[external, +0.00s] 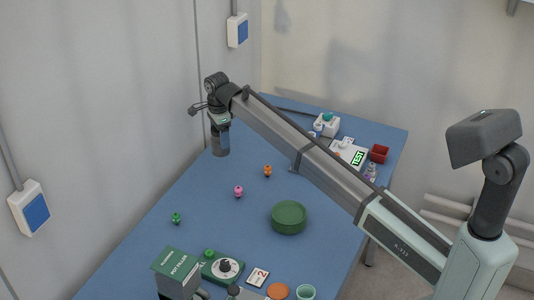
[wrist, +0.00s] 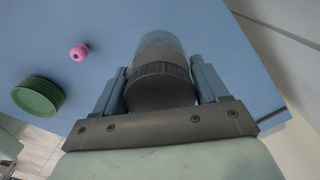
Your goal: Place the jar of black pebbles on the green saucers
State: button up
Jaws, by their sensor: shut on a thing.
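My gripper (external: 220,122) is at the far left part of the blue table, pointing down. It is shut on the jar of black pebbles (external: 220,145), a dark cylinder. In the wrist view the jar (wrist: 160,75) sits between the two fingers of my gripper (wrist: 160,88), with its dark grey ribbed lid nearest the camera. The pebbles inside cannot be made out. Whether the jar touches the table is unclear. The green saucers (external: 289,217) form a round stack nearer the front of the table, with nothing on top. They also show at the left in the wrist view (wrist: 38,96).
A pink knob-like piece (external: 239,191), an orange one (external: 267,171) and a green one (external: 176,218) stand on the table (external: 225,235). A green box (external: 177,268) and other items crowd the front. A red container (external: 379,153) and a TEST card (external: 357,158) lie at the right.

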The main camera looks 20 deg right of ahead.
jog(key=r, duration=0.1)
jog(key=s+r, duration=0.1)
jog(key=r, duration=0.3)
jog(key=shift+s+a+r, duration=0.2)
jog(key=shift+s+a, duration=0.15)
jog(key=shift+s, duration=0.05)
jog(key=s+d+r, duration=0.3)
jog(key=s+r, duration=0.1)
jog(key=s, duration=0.5)
jog(key=n, duration=0.2)
send_over(289, 213)
notch_tip(289, 213, down, 2)
jog(key=shift+w+f, duration=0.1)
jog(key=shift+f, duration=4.85)
jog(key=shift+d+f, duration=0.1)
jog(key=shift+f, duration=0.1)
jog(key=o, duration=1.4)
jog(key=shift+r, duration=0.15)
